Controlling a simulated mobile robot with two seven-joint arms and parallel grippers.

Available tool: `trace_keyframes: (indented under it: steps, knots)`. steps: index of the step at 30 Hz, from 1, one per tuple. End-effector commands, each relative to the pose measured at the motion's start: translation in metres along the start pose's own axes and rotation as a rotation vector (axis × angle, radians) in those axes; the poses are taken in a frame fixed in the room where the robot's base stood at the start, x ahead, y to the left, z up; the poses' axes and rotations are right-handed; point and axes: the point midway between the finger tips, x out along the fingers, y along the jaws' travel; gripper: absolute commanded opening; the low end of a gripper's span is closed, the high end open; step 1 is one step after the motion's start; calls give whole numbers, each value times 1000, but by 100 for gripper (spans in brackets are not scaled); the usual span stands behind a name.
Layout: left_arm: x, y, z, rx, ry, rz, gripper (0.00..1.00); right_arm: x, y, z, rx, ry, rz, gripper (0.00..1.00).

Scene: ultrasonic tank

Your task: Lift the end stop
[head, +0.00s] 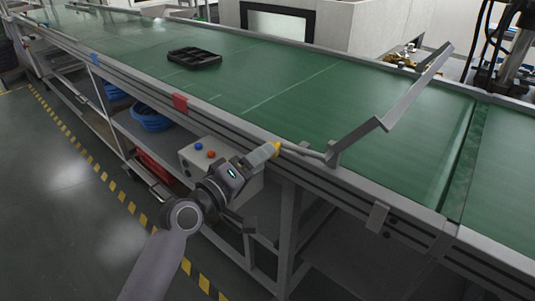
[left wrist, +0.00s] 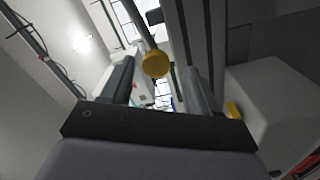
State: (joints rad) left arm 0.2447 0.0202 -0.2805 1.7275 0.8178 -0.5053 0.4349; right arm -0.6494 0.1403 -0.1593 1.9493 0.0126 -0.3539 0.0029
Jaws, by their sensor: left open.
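The end stop (head: 418,85) is a grey bar on an angled arm. It spans the green belt at the right and looks tilted up clear of it. Its arm meets a pivot on the near rail, and a thin lever runs left from there to a yellow knob (head: 276,147). My left gripper (head: 265,153) is at the knob, reaching up from the aisle side. In the left wrist view, the yellow knob (left wrist: 155,64) on its rod shows between the two open fingers. I cannot tell whether either finger touches it. My right gripper is not in view.
A black tray (head: 194,58) lies on the green conveyor belt (head: 300,85) further left. A control box (head: 190,158) with blue and red buttons hangs below the near rail by my left arm. The aisle floor is clear.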

Motion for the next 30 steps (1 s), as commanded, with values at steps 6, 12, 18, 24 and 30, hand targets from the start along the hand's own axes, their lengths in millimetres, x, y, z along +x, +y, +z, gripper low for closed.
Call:
trace_keyframes:
  steps: [6,12,18,24,30]
  knots:
    - [-24,-1,1,0,-1,-2,60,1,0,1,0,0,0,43]
    - [-30,0,1,0,-2,-1,60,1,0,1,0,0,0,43]
    - [-30,0,1,-1,-2,-1,60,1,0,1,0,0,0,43]
    - [-30,-2,2,1,-2,-4,60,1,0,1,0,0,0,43]
    - [-54,-46,21,93,6,-118,60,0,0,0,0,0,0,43]
